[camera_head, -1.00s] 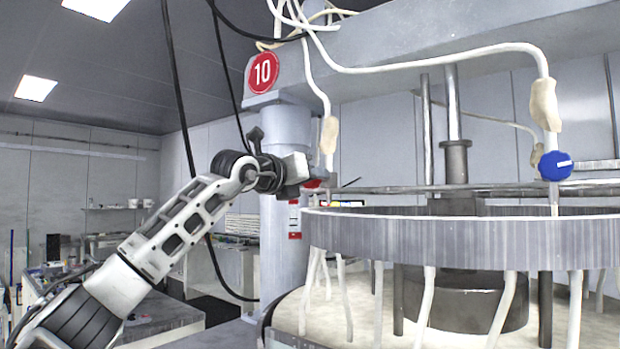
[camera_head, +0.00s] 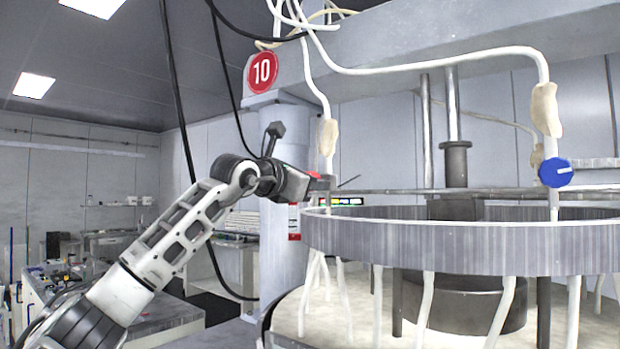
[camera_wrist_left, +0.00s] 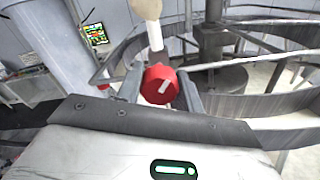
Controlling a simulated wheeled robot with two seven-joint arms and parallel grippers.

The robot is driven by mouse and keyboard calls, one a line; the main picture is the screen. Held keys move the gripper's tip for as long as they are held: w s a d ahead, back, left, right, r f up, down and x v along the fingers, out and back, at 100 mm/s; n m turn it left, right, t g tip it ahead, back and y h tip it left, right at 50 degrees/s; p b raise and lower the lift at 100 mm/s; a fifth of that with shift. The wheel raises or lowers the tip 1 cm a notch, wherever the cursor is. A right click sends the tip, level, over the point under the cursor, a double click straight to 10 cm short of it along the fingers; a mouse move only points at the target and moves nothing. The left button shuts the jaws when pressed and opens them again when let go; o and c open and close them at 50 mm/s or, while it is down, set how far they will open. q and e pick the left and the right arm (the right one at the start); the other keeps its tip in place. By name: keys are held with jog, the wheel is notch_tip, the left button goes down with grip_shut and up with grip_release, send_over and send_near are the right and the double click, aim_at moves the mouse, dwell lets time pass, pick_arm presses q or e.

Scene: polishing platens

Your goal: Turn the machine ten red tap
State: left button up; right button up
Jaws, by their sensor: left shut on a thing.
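The red tap (camera_wrist_left: 160,86) is a round knob with a white mark, below a beige fitting on a white hose (camera_wrist_left: 150,20). In the left wrist view my left gripper (camera_wrist_left: 161,88) has one finger on each side of the red tap and is shut on it. In the head view my left gripper (camera_head: 322,183) is beside the column under the round red "10" sign (camera_head: 262,72); the tap is mostly hidden there. A blue tap (camera_head: 556,172) with a white mark hangs on another hose at the right. My right gripper is not in view.
A large ring-shaped metal wall (camera_head: 450,248) stands close to my left gripper, with several white hoses beneath it. A grey column (camera_head: 288,135) is behind the arm. Black cables (camera_head: 178,90) hang at the left. A small lit screen (camera_wrist_left: 96,36) shows behind the tap.

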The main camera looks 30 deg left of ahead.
pick_arm(q)
jog(key=shift+m, duration=0.6)
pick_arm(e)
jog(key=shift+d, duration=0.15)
pick_arm(q)
jog(key=o, duration=1)
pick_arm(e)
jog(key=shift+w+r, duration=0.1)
pick_arm(q)
jog(key=shift+s, duration=0.25)
jog(key=s+a+b, duration=0.1)
jog(key=s+b, duration=0.4)
jog(key=s, duration=1)
jog(key=shift+s, duration=0.25)
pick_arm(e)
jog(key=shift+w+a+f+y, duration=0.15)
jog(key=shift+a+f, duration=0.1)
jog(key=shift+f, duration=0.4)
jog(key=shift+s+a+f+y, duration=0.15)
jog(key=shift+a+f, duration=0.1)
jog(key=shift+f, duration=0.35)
